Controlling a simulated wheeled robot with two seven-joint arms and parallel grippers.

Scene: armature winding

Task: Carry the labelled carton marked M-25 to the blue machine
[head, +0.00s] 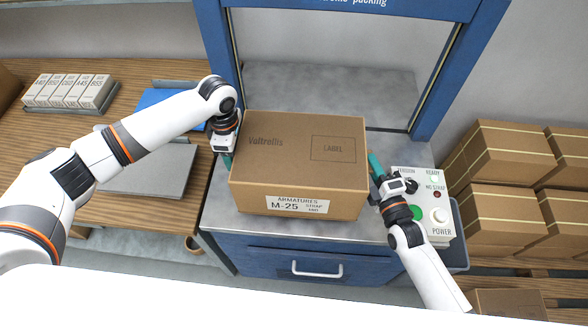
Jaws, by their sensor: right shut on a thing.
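The brown carton (297,160) has a white label (296,206) reading "ARMATURES M-25 STRAP END". It is at the metal top of the blue machine (356,10), in front of the frame opening; I cannot tell if it rests there or is slightly raised. My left gripper (228,160) is at the carton's left side, its fingers partly hidden by the carton. My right gripper (376,168) is at the carton's right side, a teal finger against or close to it. The arms hold the carton between them.
Stacked cartons (497,150) fill the right side. A wooden table (150,210) at left bears small labelled boxes (68,91) and a blue item (160,106).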

